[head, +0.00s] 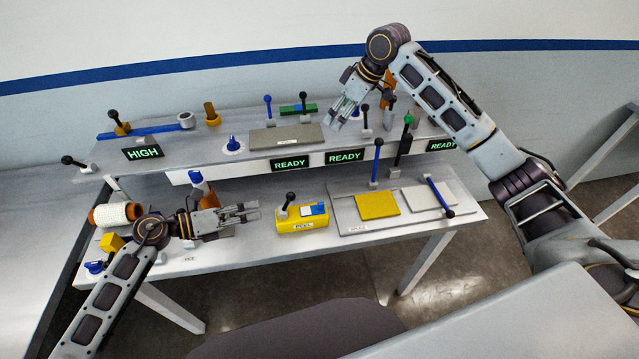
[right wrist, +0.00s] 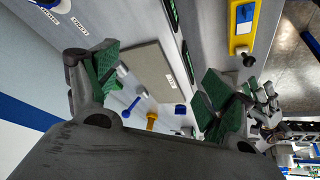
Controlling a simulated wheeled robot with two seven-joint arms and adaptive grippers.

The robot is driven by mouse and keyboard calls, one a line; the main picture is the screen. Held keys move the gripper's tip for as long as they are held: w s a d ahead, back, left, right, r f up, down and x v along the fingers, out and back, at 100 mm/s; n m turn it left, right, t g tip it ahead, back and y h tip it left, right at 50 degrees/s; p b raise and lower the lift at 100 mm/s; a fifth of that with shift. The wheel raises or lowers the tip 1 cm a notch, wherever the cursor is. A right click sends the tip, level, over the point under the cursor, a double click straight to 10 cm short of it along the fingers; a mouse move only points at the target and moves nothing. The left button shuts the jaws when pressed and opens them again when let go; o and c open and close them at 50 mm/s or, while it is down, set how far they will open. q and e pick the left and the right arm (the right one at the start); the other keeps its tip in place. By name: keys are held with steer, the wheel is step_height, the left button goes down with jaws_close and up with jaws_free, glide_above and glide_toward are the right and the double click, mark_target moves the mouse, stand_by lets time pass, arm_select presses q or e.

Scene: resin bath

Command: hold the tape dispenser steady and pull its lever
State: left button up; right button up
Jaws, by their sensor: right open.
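The tape dispenser is a yellow block marked PEEL (head: 308,226) on the front of the lower bench, with a blue and white patch on top. Its lever (head: 285,203) has a black knob and stands up at the left end. The dispenser also shows at the top right of the right wrist view (right wrist: 241,28). My left gripper (head: 257,212) is just left of the dispenser, pointing at it, apart from the lever, with its fingers parted and empty. My right gripper (head: 335,118) is open and empty over the upper shelf, well behind the dispenser.
A yellow pad (head: 377,205) and a white pad (head: 428,198) lie right of the dispenser, near a blue-handled lever (head: 376,160). A grey plate (head: 286,138) lies on the shelf above the READY signs.

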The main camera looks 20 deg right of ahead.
steer(key=s+a+f+n+g+h, duration=0.1)
steer(key=s+a+f+n+g, duration=0.1)
steer(key=s+a+f+n, duration=0.35)
steer(key=n+g+h, duration=0.2)
glide_toward(320, 209)
steer(key=shift+w+a+r, duration=0.1)
steer(key=shift+w+r, duration=0.15)
steer(key=shift+w, duration=0.05)
steer(key=shift+f, duration=0.15)
steer(key=shift+f, duration=6.75)
steer(key=c, duration=1.3)
